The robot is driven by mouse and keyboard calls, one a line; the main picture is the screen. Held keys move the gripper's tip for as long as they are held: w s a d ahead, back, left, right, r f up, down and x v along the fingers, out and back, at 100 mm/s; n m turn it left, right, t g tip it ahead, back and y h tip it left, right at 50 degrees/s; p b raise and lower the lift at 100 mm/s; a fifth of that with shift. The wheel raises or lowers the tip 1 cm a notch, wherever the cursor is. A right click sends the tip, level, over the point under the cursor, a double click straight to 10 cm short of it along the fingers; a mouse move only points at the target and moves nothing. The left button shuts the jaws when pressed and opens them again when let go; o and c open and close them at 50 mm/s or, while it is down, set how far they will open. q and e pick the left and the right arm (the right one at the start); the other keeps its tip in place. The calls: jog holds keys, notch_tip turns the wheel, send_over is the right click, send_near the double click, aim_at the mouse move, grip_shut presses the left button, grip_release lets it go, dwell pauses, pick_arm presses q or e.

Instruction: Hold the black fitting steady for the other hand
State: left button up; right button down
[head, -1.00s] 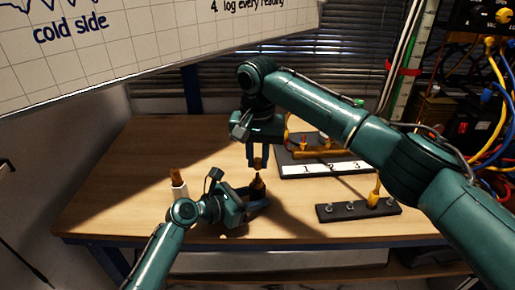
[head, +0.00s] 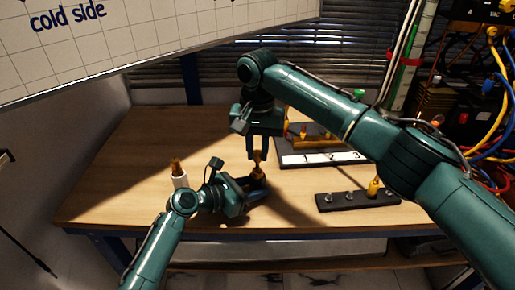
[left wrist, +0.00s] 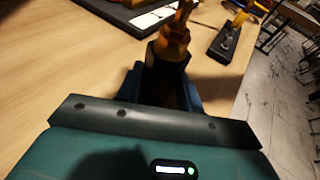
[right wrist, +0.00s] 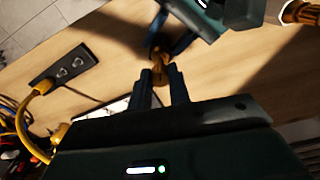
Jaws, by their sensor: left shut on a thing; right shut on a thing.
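My left gripper (head: 254,186) is shut on the black fitting (left wrist: 165,72), which stands upright between its fingers low over the table. In the head view the fitting is mostly hidden by that gripper. My right gripper (head: 257,155) comes from above and is shut on a brass piece (right wrist: 160,62). The brass piece also shows in the left wrist view (left wrist: 175,38), directly above the fitting and in line with it. Its lower end appears to meet the fitting's top; I cannot tell how far it sits in.
A white holder (head: 180,181) with a brass top stands at the left. A black strip (head: 340,202) with several posts and a yellow plug lies at the right. A numbered board (head: 320,158) with brass piping is behind. Cables (head: 490,110) hang at the far right.

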jog(key=shift+f, duration=0.4)
jog(key=shift+f, duration=0.75)
jog(key=shift+f, duration=0.15)
dwell(1.0)
jog(key=m, duration=0.5)
jog(key=shift+m, duration=0.3)
jog(key=shift+m, duration=0.4)
jog(key=m, duration=0.4)
